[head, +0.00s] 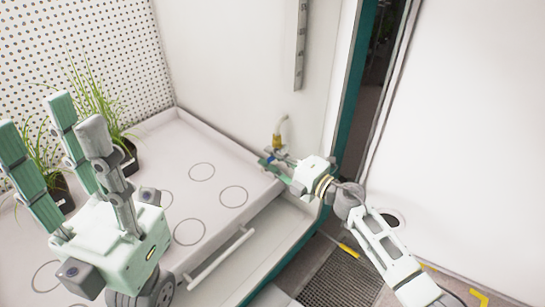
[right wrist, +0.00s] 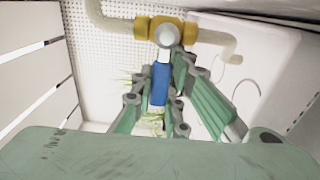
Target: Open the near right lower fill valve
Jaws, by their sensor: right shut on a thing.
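The fill valve is a brass body (right wrist: 190,31) on a pale pipe, with a blue lever handle (right wrist: 160,84). In the head view the brass valve (head: 277,141) sits low on the white chamber wall, above the tray's corner. In the right wrist view the handle points down from the body, roughly across the pipe's run. My right gripper (head: 272,160) is shut on the blue handle, with its fingers on both sides of it; the exact contact is partly hidden. My left gripper (head: 58,115) is open and empty above the tray's left side.
The white tray (head: 215,153) has ring marks and a front handle bar (head: 220,258). Potted grassy plants (head: 97,105) stand at its back left, near my left gripper. A teal door post (head: 352,100) stands right of the valve. A floor grate (head: 340,278) lies below.

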